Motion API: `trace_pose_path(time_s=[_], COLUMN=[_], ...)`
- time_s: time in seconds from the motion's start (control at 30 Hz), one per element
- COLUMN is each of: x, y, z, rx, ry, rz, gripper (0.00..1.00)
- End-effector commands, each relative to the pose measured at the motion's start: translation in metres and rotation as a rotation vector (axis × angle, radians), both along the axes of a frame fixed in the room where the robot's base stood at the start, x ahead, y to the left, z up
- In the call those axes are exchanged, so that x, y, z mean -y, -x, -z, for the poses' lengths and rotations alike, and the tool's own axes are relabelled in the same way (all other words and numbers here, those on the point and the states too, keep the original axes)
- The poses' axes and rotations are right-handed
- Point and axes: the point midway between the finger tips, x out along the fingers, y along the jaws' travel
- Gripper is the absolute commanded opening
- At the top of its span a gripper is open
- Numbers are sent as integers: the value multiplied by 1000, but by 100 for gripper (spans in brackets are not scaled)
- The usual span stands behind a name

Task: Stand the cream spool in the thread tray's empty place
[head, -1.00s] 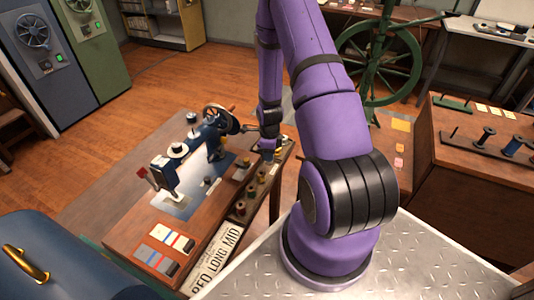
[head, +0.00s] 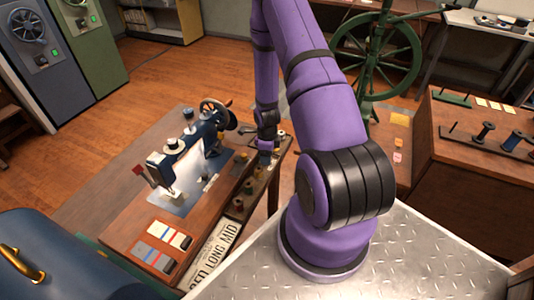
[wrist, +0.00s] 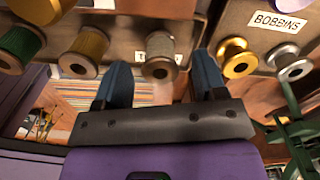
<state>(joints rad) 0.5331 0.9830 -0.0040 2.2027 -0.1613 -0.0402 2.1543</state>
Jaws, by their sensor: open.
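My gripper (wrist: 162,68) is open in the wrist view, its two blue fingers apart. A pale beige spool (wrist: 160,50), seemingly the cream one, shows between the fingertips, with a gap on each side. It partly hides a white label beginning with T. An olive-gold spool (wrist: 83,48) and a green spool (wrist: 22,42) line up to its left along the dark thread tray (wrist: 118,24). In the head view my gripper (head: 265,158) is low at the far end of the tray on the table's right side; the spool there is too small to tell.
A compartment labelled BOBBINS (wrist: 277,21) has a brass bobbin (wrist: 237,56) and a silver bobbin (wrist: 289,62) to the right. The blue sewing machine (head: 190,155) stands left of my gripper. Color cards (head: 160,245) lie in front. A green spinning wheel (head: 376,60) stands behind.

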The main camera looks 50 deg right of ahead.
Motion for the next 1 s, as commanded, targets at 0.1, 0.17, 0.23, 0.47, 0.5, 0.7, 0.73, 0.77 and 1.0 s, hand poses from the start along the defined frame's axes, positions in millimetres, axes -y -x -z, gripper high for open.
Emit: trace_pose_path(time_s=[0.1, 0.17, 0.23, 0.47, 0.5, 0.7, 0.73, 0.77, 1.0], x=[0, 0, 0, 1, 1, 1, 1, 1, 1], y=[0, 0, 0, -1, -1, -1, -1, -1, -1], z=[-2, -5, -11, -46, -53, -85, -89, -94, -117], rx=[0, 1, 1, 3, 3, 3, 3, 3, 1], ry=[0, 1, 1, 2, 3, 3, 2, 2, 2], rz=[0, 1, 1, 2, 1, 1, 1, 1, 0], gripper=[65, 65, 65, 65, 65, 65, 65, 65, 65])
